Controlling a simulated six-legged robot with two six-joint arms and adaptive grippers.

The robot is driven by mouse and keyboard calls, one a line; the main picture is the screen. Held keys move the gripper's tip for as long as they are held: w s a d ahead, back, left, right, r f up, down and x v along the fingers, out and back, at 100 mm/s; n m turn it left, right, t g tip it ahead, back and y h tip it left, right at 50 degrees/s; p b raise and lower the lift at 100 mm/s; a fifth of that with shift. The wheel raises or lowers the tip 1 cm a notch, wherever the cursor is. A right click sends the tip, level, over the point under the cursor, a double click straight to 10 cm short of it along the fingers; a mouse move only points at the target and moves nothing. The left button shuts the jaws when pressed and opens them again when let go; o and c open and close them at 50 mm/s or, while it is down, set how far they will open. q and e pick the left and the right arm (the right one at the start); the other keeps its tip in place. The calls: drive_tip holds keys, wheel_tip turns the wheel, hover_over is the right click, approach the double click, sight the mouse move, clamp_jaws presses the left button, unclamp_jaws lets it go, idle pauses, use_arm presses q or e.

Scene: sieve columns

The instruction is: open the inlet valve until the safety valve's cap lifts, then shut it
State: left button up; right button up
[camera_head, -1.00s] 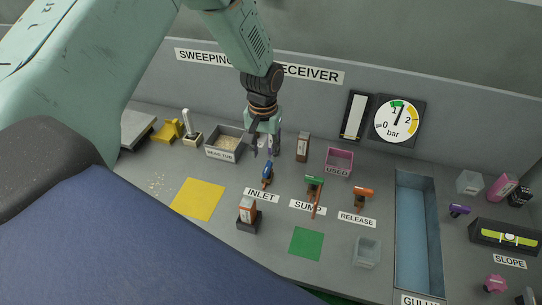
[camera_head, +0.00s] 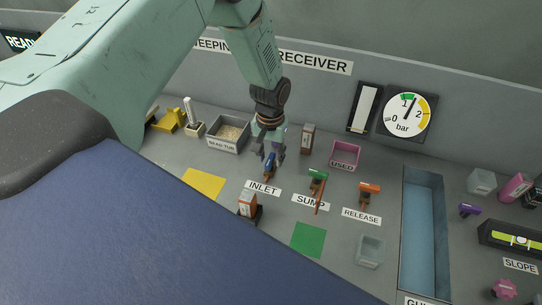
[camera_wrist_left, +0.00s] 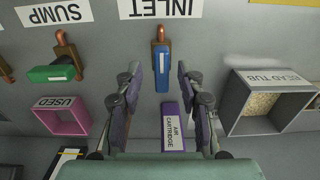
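The inlet valve has a blue handle (camera_head: 270,160) on a copper stub, behind the INLET label (camera_head: 263,187). In the wrist view the blue handle (camera_wrist_left: 162,68) lies in line with its stub. My left gripper (camera_head: 272,160) is open at the valve, its fingers apart on either side of the handle's near end, with a gap on both sides. The pressure gauge (camera_head: 407,115) has its needle up and right, a little past 1 bar. I cannot pick out the safety valve or its cap. My right gripper is not in view.
The green sump handle (camera_head: 318,176) and orange release handle (camera_head: 369,187) are to the right. The bead tub (camera_head: 228,134) and pink used bin (camera_head: 345,155) stand close by.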

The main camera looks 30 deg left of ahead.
use_arm(q)
drive_tip(key=shift+w+a+f, duration=0.15)
drive_tip(key=shift+a+f, duration=0.05)
drive_tip(key=shift+f, duration=0.15)
drive_tip(key=shift+d+r, duration=0.1)
drive_tip(key=shift+d, duration=0.05)
drive_tip(key=c, duration=0.3)
clamp_jaws()
